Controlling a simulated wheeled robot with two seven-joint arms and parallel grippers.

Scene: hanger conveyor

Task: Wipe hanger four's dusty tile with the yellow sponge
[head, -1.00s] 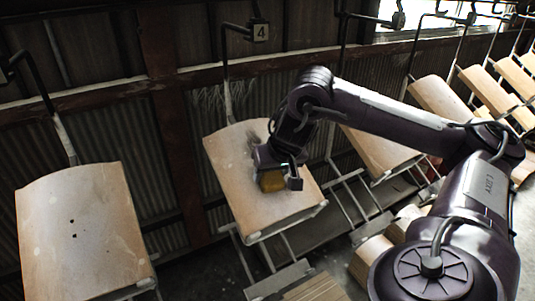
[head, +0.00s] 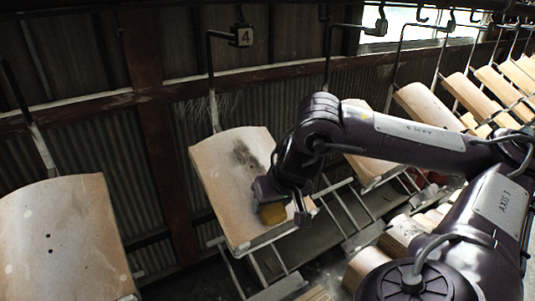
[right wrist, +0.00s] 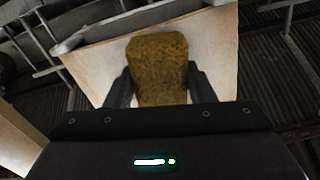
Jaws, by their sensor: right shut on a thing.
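Hanger four's tile (head: 222,192) is a pale wooden panel tilted on its hanger, below the number 4 tag (head: 241,36). A dark dusty smudge (head: 243,153) shows on its upper part. My right gripper (head: 284,212) is shut on the yellow sponge (head: 271,213) over the tile's lower right part. The sponge also shows between the fingers in the right wrist view (right wrist: 158,68), with the tile (right wrist: 221,58) behind it. I cannot tell whether the sponge touches the tile. My left gripper is not in view.
Another hanging panel (head: 62,225) with dark holes is at the left. More panels (head: 430,112) hang in a row to the right. Metal rails (head: 345,205) stand behind and below the tile, and wooden blocks (head: 400,236) lie below my right arm.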

